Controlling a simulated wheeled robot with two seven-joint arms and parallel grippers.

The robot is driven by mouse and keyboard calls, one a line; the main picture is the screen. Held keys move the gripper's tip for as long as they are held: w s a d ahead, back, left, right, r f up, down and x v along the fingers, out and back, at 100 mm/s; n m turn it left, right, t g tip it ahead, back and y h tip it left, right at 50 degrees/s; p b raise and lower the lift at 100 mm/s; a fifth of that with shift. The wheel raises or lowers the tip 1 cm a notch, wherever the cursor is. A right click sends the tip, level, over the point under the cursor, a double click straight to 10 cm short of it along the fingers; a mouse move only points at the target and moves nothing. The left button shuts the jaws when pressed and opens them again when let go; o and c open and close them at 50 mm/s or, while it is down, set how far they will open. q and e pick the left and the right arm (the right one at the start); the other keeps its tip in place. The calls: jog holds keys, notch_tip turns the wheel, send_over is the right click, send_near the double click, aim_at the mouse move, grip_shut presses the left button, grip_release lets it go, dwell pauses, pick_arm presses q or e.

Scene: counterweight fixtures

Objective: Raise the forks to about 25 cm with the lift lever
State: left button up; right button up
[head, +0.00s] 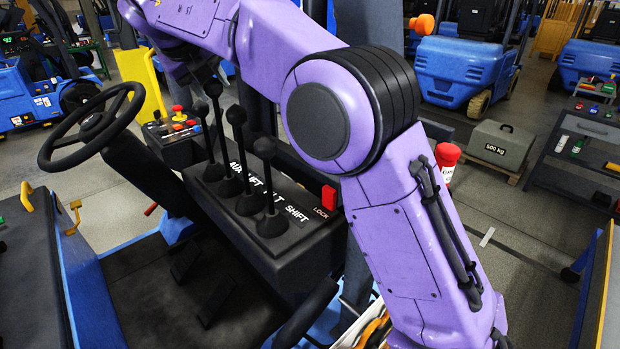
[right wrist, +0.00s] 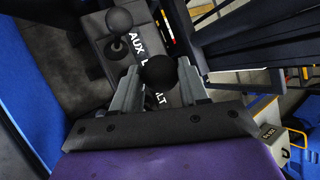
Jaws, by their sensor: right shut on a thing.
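My right gripper (right wrist: 158,82) is shut on that knob. In the head view my purple right arm reaches over the console from the right, and the gripper is mostly hidden at the upper left. The AUX lever (head: 200,108) stands beside it; its knob also shows in the right wrist view (right wrist: 118,20). My left gripper and the forks are not in view.
The tilt lever (head: 236,115) and shift lever (head: 264,148) stand close by. A red LOCK switch (head: 329,195) is at the console's right end. A steering wheel (head: 92,125) is left.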

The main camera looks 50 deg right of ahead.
jog(key=shift+f, duration=0.1)
jog(key=shift+w+a+f+p, duration=0.1)
jog(key=shift+a+p, duration=0.1)
jog(key=shift+a, duration=1)
jog(key=shift+w+a+f+p, duration=0.1)
jog(key=shift+a+p, duration=0.1)
jog(key=shift+a, duration=1)
jog(key=shift+d, duration=0.15)
jog(key=shift+d+r, duration=0.15)
jog(key=shift+d, duration=0.6)
jog(key=shift+a, duration=0.1)
dwell(1.5)
